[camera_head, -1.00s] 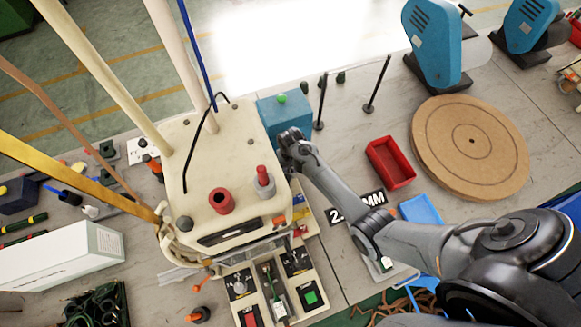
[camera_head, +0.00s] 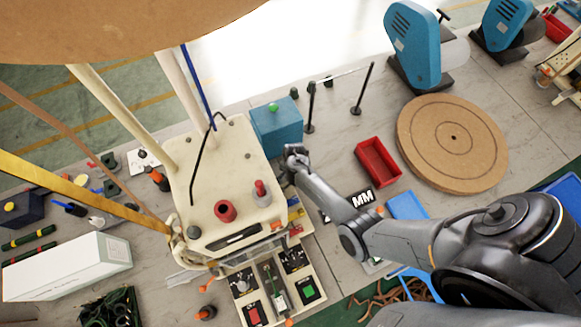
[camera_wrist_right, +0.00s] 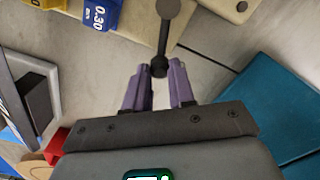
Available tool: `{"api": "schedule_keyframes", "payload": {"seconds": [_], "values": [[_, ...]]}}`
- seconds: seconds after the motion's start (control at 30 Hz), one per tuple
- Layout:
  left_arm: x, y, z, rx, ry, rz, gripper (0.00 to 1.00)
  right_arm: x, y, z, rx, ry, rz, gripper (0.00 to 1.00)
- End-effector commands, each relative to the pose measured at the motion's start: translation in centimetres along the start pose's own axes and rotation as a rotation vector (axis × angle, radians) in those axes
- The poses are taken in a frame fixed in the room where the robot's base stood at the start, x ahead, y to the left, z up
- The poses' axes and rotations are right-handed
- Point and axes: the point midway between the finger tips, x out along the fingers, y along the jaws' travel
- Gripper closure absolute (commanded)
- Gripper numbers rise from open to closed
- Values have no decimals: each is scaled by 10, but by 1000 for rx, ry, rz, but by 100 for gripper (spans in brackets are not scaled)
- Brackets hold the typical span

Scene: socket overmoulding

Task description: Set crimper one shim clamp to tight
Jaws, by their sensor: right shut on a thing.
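The cream machine (camera_head: 215,185) stands left of centre in the head view. I cannot read any label naming it as crimper one. My right gripper (camera_head: 293,150) is at its right side, near the blue box. In the right wrist view the purple fingers of my right gripper (camera_wrist_right: 158,88) stand either side of the rounded end of a dark lever (camera_wrist_right: 161,45), shut on it. The lever runs up to a round grey knob. I cannot tell the clamp's setting. My left gripper is not in view.
A blue box (camera_head: 277,126) with a green button stands behind my right gripper. Blue 0.30 mm block (camera_wrist_right: 101,14) is at the wrist view's top. A red tray (camera_head: 378,161) and a brown disc (camera_head: 453,140) lie to the right. Thin posts (camera_head: 311,105) stand behind.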

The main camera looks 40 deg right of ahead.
Motion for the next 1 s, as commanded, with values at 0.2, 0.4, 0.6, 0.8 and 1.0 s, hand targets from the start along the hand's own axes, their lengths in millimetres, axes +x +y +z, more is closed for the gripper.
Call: {"api": "schedule_keyframes", "payload": {"seconds": [0.2,0.4,0.6,0.8,1.0], "values": [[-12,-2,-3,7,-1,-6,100,-2,9,4,156,-2,1,100],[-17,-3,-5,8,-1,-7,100,-1,14,7,248,-1,0,100],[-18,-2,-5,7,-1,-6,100,0,17,8,294,0,1,100],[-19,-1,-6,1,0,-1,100,1,18,8,306,0,1,100],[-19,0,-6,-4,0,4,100,1,18,8,306,-1,1,100]]}}
